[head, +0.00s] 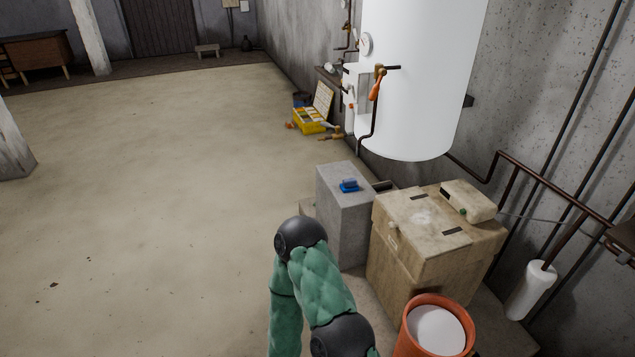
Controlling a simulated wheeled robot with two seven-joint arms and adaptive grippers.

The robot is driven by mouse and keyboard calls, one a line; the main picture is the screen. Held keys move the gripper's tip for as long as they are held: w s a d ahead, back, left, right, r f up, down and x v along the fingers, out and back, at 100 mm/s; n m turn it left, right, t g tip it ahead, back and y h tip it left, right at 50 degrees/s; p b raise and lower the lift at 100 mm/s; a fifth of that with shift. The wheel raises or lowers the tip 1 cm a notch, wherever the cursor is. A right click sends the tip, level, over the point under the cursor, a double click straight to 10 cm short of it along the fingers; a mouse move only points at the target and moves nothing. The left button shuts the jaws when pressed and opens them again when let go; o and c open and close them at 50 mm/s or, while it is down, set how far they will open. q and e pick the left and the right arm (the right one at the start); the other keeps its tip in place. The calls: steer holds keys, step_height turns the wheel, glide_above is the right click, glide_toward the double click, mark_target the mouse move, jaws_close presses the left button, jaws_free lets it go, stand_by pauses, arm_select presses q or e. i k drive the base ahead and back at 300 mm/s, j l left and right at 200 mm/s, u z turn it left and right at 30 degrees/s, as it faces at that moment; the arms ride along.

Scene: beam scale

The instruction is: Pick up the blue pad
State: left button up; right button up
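The blue pad (348,188) lies on top of a grey block (344,222), near the middle of the head view. A smaller grey-blue piece (349,181) sits on the pad, and I cannot tell whether it is part of it. One of my arms, green with dark joints, rises from the bottom edge in front of the grey block and hides part of its lower left side. Neither of my grippers is in view.
A worn cardboard-coloured box (407,212) stands right of the grey block, with a cream device (468,200) on top. An orange bucket (409,326) with white contents is in front. A white tank (418,80) hangs behind. The floor at left is clear.

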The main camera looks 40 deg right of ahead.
mark_target(349, 185)
steer(key=i+z, duration=0.3)
steer(key=i, duration=0.15)
steer(key=i+j+z, duration=0.1)
steer(key=i+z, duration=0.2)
steer(key=i, duration=0.15)
steer(key=i+j+z, duration=0.3)
steer(key=i, duration=0.15)
steer(key=l, duration=0.1)
